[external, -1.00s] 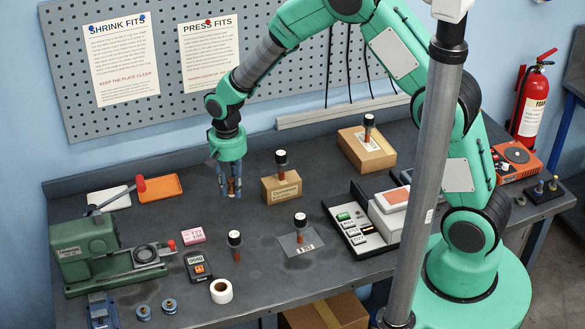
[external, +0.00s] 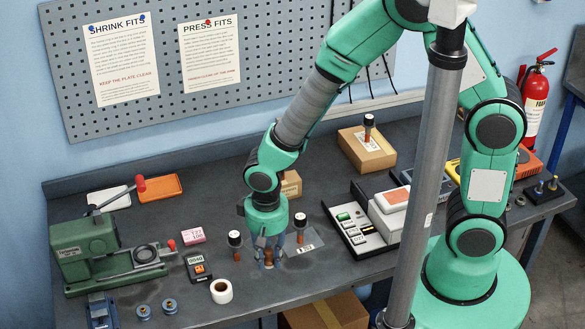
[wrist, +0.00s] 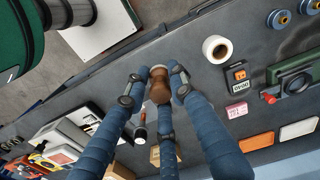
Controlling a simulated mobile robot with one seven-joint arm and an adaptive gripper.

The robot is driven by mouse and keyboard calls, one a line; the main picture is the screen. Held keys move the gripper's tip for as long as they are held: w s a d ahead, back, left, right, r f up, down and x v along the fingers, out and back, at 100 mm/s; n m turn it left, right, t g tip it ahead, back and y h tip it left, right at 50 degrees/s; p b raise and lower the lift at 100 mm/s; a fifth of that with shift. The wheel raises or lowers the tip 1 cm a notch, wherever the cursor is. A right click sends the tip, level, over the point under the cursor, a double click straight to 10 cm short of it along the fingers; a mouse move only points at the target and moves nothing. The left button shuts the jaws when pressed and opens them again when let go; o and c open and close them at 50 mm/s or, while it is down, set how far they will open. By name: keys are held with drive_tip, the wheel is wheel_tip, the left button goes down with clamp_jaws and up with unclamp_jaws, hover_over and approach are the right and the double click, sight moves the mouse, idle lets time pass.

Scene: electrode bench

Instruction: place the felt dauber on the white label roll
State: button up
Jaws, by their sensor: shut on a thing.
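My gripper (external: 268,262) points down over the front middle of the bench, shut on a brown wooden piece that looks like the felt dauber (external: 268,254). In the wrist view the dauber (wrist: 160,86) shows a brown turned body and a paler round end between my blue fingers (wrist: 155,90). The fingers hide part of it. The white label roll (external: 221,291) lies on the bench with its hole facing up, left of my gripper and nearer the front edge, apart from the dauber. It also shows in the wrist view (wrist: 217,49), with nothing on it.
Dark-capped brown-stemmed pieces stand close on both sides of my gripper, left (external: 235,245) and right (external: 300,227). A black counter box (external: 198,267) is behind the roll. A green press (external: 95,250) stands at the left. A cardboard box (external: 291,184) is partly hidden behind my arm.

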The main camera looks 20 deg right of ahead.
wheel_tip(320, 180, down, 6)
drive_tip(key=s+d, duration=0.1)
drive_tip(key=s, duration=0.1)
drive_tip(key=shift+s+n, duration=0.3)
drive_tip(key=shift+s, duration=0.1)
idle(0.5)
drive_tip(key=p, duration=0.1)
hover_over(223, 284)
drive_tip(key=shift+f, duration=0.8)
drive_tip(key=shift+f, duration=1.75)
drive_tip(key=shift+f, duration=0.2)
